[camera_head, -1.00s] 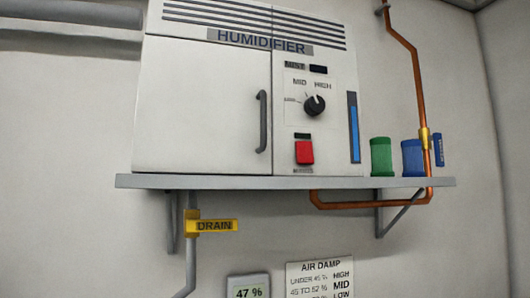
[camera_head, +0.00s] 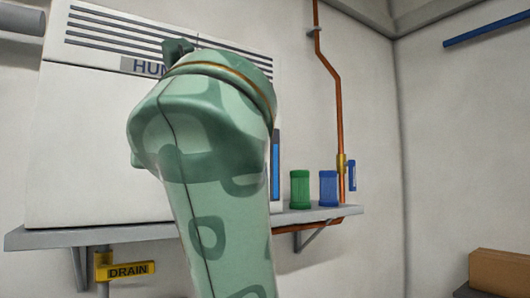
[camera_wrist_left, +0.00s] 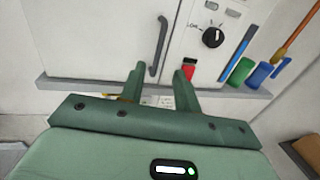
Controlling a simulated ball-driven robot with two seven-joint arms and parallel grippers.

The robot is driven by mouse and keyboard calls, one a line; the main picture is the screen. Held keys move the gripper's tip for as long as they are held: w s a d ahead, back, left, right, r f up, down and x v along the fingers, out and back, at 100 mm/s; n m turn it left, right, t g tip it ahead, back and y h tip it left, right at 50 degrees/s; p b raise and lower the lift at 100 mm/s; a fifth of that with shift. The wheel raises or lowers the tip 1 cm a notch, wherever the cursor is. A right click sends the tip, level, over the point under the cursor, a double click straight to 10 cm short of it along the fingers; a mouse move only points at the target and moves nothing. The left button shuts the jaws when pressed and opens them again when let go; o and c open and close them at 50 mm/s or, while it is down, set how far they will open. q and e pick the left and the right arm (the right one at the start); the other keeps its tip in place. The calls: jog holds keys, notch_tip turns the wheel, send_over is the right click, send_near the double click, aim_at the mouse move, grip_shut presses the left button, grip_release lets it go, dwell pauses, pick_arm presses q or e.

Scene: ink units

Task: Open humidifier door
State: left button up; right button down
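The humidifier (camera_head: 85,140) is a white cabinet on a grey wall shelf, largely covered by my green arm in the head view. Its door (camera_wrist_left: 100,40) looks closed in the left wrist view. The door's dark grey vertical handle (camera_wrist_left: 159,46) shows there too, but is hidden in the head view. My left gripper (camera_wrist_left: 163,68) is open and empty, its two fingers apart. In that picture the handle's lower end appears between the fingertips, near the left finger; contact is not visible. My right gripper is not in view.
The shelf (camera_head: 45,238) edge runs below the cabinet. Green (camera_head: 300,189) and blue (camera_head: 328,188) canisters stand right of it, beside a copper pipe (camera_head: 329,65). A yellow drain tag (camera_head: 128,270) hangs below. A brown box (camera_head: 500,270) is at lower right.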

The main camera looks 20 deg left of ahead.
pick_arm(q)
jog(key=p+x, duration=0.2)
jog(key=x, duration=0.8)
jog(key=shift+a+p, duration=0.2)
jog(key=shift+p, duration=0.15)
jog(key=shift+w, duration=0.1)
grip_shut()
